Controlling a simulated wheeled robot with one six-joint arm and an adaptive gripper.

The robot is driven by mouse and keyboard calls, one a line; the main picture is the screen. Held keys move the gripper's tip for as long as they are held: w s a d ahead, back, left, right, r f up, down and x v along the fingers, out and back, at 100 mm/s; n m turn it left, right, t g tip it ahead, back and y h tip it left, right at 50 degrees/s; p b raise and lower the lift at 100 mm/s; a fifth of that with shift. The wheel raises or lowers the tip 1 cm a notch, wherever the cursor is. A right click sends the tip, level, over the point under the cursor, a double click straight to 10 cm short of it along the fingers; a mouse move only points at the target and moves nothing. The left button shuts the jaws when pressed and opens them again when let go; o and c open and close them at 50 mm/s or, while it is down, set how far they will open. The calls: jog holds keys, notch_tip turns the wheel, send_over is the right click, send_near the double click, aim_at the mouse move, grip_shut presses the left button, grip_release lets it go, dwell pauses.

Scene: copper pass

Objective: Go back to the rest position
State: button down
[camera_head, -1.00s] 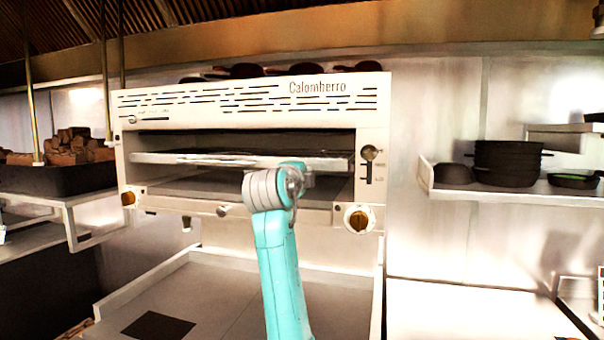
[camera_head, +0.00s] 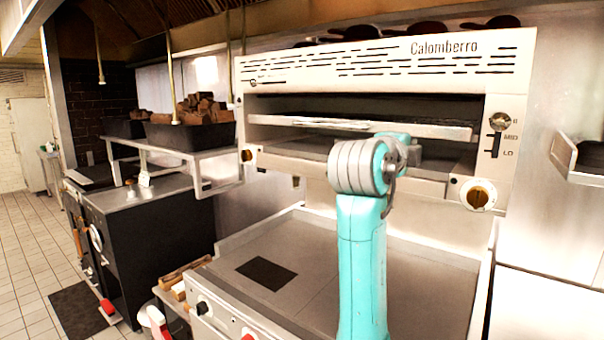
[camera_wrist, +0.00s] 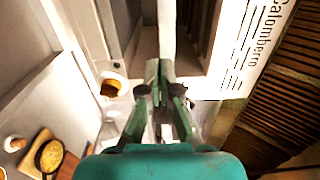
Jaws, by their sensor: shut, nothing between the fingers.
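My gripper (camera_wrist: 160,95) shows in the wrist view with its green fingers together and nothing between them. It points toward the white Calomberro grill oven (camera_head: 385,65). In the head view my teal arm rises in front of the oven, and the gripper is hidden behind the arm's grey joint. The wrist view also shows the oven's lettered front panel (camera_wrist: 238,45) at the right and a brass knob (camera_wrist: 112,86) left of the fingers. I cannot tell from these views how far the fingertips are from the oven.
A flat griddle top (camera_head: 330,270) with a dark square lies below the oven. A shelf (camera_head: 205,165) with dark bins of wood chunks and a black stove (camera_head: 150,240) stand at the left. Open tiled floor (camera_head: 25,250) lies farther left. A wall shelf (camera_head: 580,165) is at the right.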

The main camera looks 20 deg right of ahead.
jog(key=w+a+f+n+t+y, duration=0.1)
jog(key=a+f+n, duration=0.15)
jog(key=f, duration=0.55)
jog(key=a+f+n+t+y, duration=0.15)
jog(key=f+n, duration=0.25)
jog(key=f, duration=0.4)
jog(key=w+a+f+n+t+y, duration=0.1)
jog(key=f+n, duration=0.3)
jog(key=f, duration=0.5)
jog(key=s+a+f+n+t+y, duration=0.1)
jog(key=s+a+f+n+y, duration=0.3)
jog(key=f, duration=0.6)
jog(key=s+a+f+n+t+y, duration=0.1)
jog(key=s+a+f+n, duration=0.25)
jog(key=s+f, duration=0.45)
jog(key=s+a+f+n+y, duration=0.2)
jog(key=s+a+f+n, duration=0.15)
jog(key=s+f, duration=0.45)
jog(key=s+a+f+n+y, duration=0.2)
jog(key=s+f+n+y, duration=0.15)
jog(key=s+f, duration=0.45)
jog(key=s+a+r+n, duration=0.1)
jog(key=s+r+n, duration=0.1)
jog(key=s, duration=1)
jog(key=s+a+r+n+g, duration=0.1)
jog(key=s+r, duration=0.2)
jog(key=s, duration=0.9)
jog(key=shift+s+a+r+n+y, duration=0.3)
jog(key=shift+a+r+n, duration=0.05)
jog(key=shift+n, duration=0.05)
